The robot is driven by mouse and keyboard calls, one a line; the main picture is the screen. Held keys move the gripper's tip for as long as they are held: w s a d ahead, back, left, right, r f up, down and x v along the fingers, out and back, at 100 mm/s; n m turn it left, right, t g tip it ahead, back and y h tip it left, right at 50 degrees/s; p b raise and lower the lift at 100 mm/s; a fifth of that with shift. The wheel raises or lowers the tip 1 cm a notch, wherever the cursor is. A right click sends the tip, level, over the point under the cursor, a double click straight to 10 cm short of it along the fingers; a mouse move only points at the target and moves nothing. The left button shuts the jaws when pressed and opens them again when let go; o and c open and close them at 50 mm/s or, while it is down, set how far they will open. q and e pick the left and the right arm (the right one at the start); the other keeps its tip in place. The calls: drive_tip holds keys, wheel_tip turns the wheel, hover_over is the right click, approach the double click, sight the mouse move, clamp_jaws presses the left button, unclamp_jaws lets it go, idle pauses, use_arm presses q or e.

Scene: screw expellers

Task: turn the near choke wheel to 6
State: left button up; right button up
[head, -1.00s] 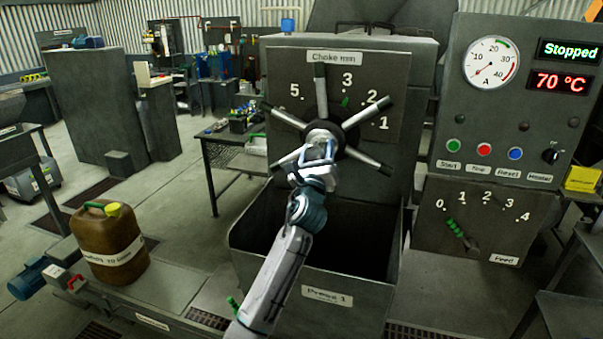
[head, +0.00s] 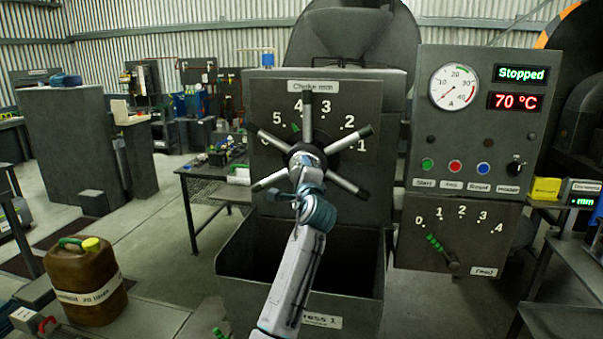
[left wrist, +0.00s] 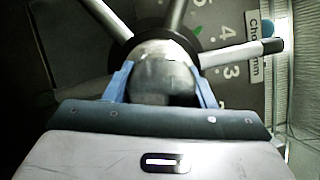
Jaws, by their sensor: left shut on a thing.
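The choke wheel (head: 340,140), with several black-tipped spokes and a pale central knob, is mounted on the dark panel under a "Choke mm" label (head: 313,87). Numbers 1 to 5 show around it; I cannot make out a 6. A green pointer (head: 295,127) sits between 4 and 5. My left gripper (head: 306,168) is shut on the wheel's central knob. In the left wrist view the blue fingers straddle the knob (left wrist: 165,82), and the green pointer (left wrist: 197,30) shows there too. My right gripper is out of view.
A dark open bin (head: 240,267) labelled as a press is below the wheel. The control panel (head: 475,130) at right reads "Stopped" and 70 °C, with a feed lever (head: 440,247) beneath. A brown canister (head: 85,283) stands at lower left. A bench (head: 205,170) is behind.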

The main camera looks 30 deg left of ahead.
use_arm(q)
drive_tip(key=n+g+p, duration=0.1)
drive_tip(key=n, duration=0.1)
drive_tip(key=n+p, duration=0.1)
drive_tip(key=n, duration=0.2)
drive_tip(key=shift+r+g+h, duration=0.1)
drive_tip(key=shift+g+h, duration=0.3)
drive_tip(key=shift+n+g+h+p, duration=0.4)
drive_tip(key=shift+n+h+p, duration=0.2)
drive_tip(key=shift+n, duration=0.8)
drive_tip(key=o, duration=1.4)
drive_tip(key=b+v, duration=0.3)
drive_tip(key=v, duration=0.7)
drive_tip(key=shift+s+d+b, duration=0.2)
drive_tip(key=shift+s+b, duration=0.1)
drive_tip(key=shift+s, duration=0.1)
